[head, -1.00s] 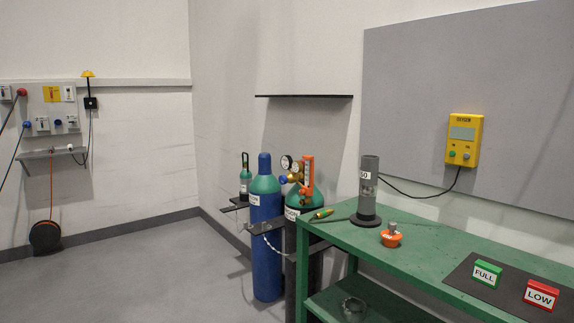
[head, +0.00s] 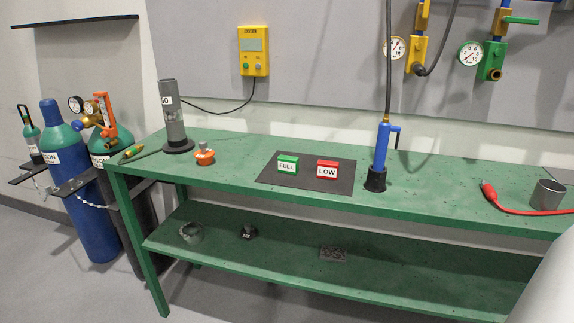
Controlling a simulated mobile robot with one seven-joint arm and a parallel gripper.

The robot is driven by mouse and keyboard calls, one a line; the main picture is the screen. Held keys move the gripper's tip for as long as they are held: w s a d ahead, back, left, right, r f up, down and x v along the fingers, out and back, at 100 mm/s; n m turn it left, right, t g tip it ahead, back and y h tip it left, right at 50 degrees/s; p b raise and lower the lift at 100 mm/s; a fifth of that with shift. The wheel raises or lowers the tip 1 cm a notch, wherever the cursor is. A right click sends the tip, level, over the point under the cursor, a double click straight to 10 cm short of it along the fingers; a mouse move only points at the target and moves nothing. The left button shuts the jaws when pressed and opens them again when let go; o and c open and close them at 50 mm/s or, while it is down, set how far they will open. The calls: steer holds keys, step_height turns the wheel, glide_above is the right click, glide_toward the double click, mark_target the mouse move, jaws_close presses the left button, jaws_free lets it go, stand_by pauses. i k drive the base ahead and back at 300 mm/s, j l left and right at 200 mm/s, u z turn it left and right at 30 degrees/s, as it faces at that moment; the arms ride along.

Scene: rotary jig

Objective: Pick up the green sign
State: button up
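The green sign (head: 287,164) is a small green block with a white label reading FULL. It stands on a dark mat (head: 336,187) on the green bench top. A similar red sign (head: 327,169) reading LOW stands just to its right, with a gap between them. My gripper is not in view. A pale rounded shape at the lower right corner may be part of my own body.
On the bench (head: 228,177), a grey cylinder (head: 173,118) and an orange-based knob (head: 204,155) stand left of the mat. Gas cylinders (head: 82,199) stand left.

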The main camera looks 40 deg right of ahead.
mark_target(286, 164)
steer(key=l, duration=0.55)
steer(key=k+l, duration=0.15)
steer(key=l, duration=0.4)
steer(key=l+u, duration=0.1)
steer(key=l, duration=0.5)
steer(key=k+l, duration=0.15)
steer(key=l, duration=0.4)
steer(key=i, duration=1)
